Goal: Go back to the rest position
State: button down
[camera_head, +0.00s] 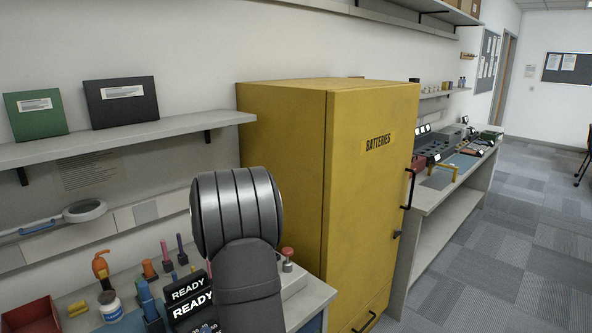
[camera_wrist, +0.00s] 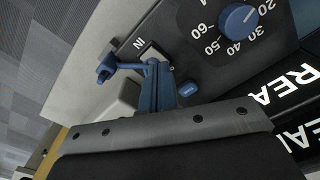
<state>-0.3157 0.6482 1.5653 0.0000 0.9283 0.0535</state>
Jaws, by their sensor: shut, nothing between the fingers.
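My gripper (camera_wrist: 157,72) shows in the wrist view, with a dark body and a grey screwed bar across the lower part. Its narrow blue fingers appear together, with nothing seen between them. They are over a dark panel (camera_wrist: 202,62) with a blue dial (camera_wrist: 238,18), close to its edge and the "IN" mark. Whether they touch the panel I cannot tell. In the head view my dark arm link stands over the bench and hides the gripper.
Two READY displays (camera_head: 188,290) stand just left of my arm. A yellow BATTERIES cabinet (camera_head: 368,210) rises close on the right. A shelf (camera_head: 120,143) with green and black binders runs along the wall.

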notch_tip(320, 180, up, 8)
jog(key=f, duration=0.1)
jog(key=s+d+r+m+t, duration=0.1)
jog(key=s+d+r+m, duration=0.1)
jog(key=d, duration=0.5)
jog(key=s+d+r+m+t, duration=0.1)
jog(key=s+d+r+m, duration=0.1)
jog(key=d, duration=0.5)
jog(key=s+d+r+m+t, duration=0.1)
jog(key=d+r, duration=0.2)
jog(key=d, duration=0.3)
jog(key=shift+s+d+r+m+t, duration=0.3)
jog(key=shift+s+d+m, duration=0.1)
jog(key=c, duration=2.2)
grip_release()
